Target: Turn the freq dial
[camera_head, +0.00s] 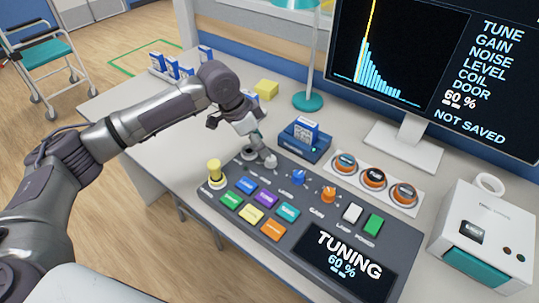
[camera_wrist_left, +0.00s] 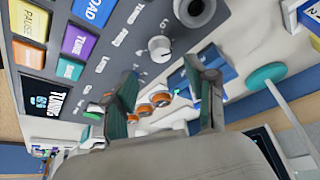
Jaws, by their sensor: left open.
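The dark control console (camera_head: 213,196) lies on the desk and carries several knobs. A pale grey dial (camera_head: 270,160) on its far left part stands right by my left gripper (camera_head: 256,138). Farther right are a blue knob (camera_head: 299,177) and an orange knob (camera_head: 328,194). The small labels are too blurred to tell which knob is marked freq. In the left wrist view my left gripper (camera_wrist_left: 165,98) has its two teal-padded fingers apart with nothing held. A pale round dial (camera_wrist_left: 160,47) shows beyond the fingertips, apart from them. My right gripper is out of view.
A yellow-topped plunger (camera_head: 214,172) and several coloured buttons are on the console. A blue tray (camera_head: 308,146), a teal lamp (camera_head: 307,100), a monitor (camera_head: 407,135) and three round orange-and-grey pieces on a white plate (camera_head: 400,206) stand behind it.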

